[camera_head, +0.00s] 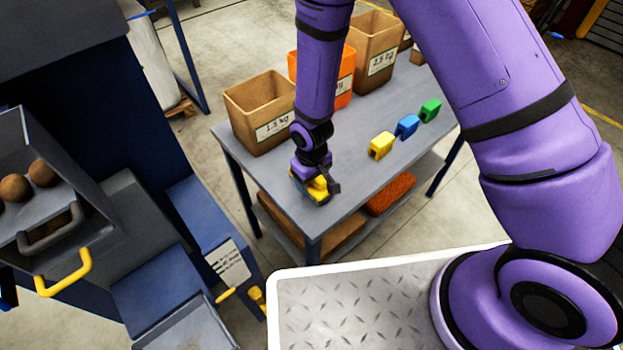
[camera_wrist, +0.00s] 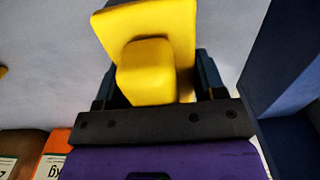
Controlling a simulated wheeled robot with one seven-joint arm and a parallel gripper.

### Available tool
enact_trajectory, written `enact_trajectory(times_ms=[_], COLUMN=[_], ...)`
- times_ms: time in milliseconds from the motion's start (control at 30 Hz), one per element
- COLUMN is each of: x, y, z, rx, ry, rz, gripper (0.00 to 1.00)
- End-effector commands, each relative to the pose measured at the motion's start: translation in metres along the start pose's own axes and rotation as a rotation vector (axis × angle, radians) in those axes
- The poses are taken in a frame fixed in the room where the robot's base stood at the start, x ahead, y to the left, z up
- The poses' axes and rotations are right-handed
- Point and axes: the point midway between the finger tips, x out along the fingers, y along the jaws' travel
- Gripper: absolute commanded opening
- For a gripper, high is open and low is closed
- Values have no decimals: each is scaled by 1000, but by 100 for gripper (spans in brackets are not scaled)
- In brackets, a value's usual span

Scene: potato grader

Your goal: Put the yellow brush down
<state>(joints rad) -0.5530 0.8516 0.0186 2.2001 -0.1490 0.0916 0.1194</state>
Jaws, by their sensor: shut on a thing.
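The yellow brush (camera_head: 318,188) is in my gripper (camera_head: 316,184), low over the near left end of the grey table (camera_head: 345,190). In the wrist view, my gripper (camera_wrist: 160,95) has its dark fingers on both sides of the yellow brush's block-shaped grip (camera_wrist: 147,72). The wider yellow body lies beyond it. The brush's underside is hidden, so I cannot tell whether it touches the table top.
A yellow block (camera_head: 381,145), a blue block (camera_head: 407,126) and a green block (camera_head: 430,110) stand in a row on the table. A brown bin (camera_head: 243,104) and an orange bin (camera_head: 345,88) stand behind. The blue machine (camera_head: 200,215) is left of the table.

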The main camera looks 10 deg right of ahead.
Motion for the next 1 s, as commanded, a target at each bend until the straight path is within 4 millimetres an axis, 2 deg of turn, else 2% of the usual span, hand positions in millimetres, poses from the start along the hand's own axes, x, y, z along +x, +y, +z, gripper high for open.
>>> enact_trajectory(times_ms=[400, 433, 500, 533, 833, 1000], x=[6, 6, 6, 6, 4, -11], y=[0, 0, 0, 0, 0, 0], z=[0, 0, 0, 0, 0, -1], rx=[0, 0, 0, 0, 0, 0], ry=[0, 1, 1, 1, 1, 3], rz=[0, 0, 0, 0, 0, 0], gripper=[38, 70, 87, 89, 89, 89])
